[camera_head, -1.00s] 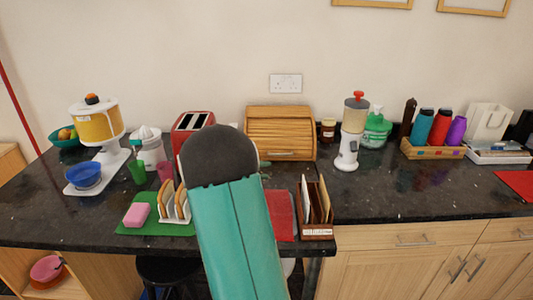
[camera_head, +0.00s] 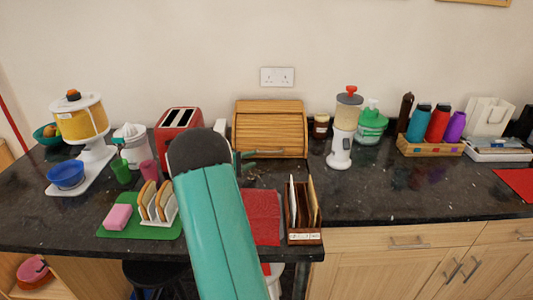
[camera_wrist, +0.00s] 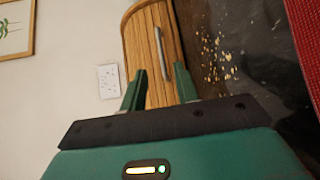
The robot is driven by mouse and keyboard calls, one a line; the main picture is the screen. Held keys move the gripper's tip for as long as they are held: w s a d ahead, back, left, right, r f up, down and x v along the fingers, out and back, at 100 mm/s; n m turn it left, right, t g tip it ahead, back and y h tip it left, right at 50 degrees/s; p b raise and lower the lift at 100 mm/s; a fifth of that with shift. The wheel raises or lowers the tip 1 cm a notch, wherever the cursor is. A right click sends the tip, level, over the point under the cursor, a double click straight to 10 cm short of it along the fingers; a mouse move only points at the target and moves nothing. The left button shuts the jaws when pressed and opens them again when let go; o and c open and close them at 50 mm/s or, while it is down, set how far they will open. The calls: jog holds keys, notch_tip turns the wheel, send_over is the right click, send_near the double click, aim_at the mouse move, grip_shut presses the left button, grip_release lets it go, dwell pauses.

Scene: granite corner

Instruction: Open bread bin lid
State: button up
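The wooden bread bin (camera_head: 270,125) stands against the wall at the back of the counter, its slatted roll lid (camera_head: 268,127) down. In the wrist view the bread bin (camera_wrist: 148,38) appears sideways, with a pale bar handle (camera_wrist: 160,45) along the lid's lower edge. My gripper (camera_wrist: 160,88) is open and empty, its two green fingers apart and pointing towards the bin. It looks short of the lid, and I see no contact. In the head view my arm hides most of my gripper; a finger (camera_head: 238,158) shows just in front of the bin's lower left.
A red toaster (camera_head: 180,121) stands left of the bin, a small jar (camera_head: 321,125) and a blender (camera_head: 343,130) right of it. A red cloth (camera_head: 262,215) and a letter rack (camera_head: 303,210) lie in front. Crumbs (camera_wrist: 214,55) lie on the counter before the bin.

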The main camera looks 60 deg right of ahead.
send_near(270, 136)
jog(key=s+d+f, duration=0.2)
jog(key=s+f, duration=0.1)
jog(key=s+d+f, duration=0.1)
jog(key=s+f, duration=0.1)
jog(key=shift+s, duration=0.15)
grip_shut()
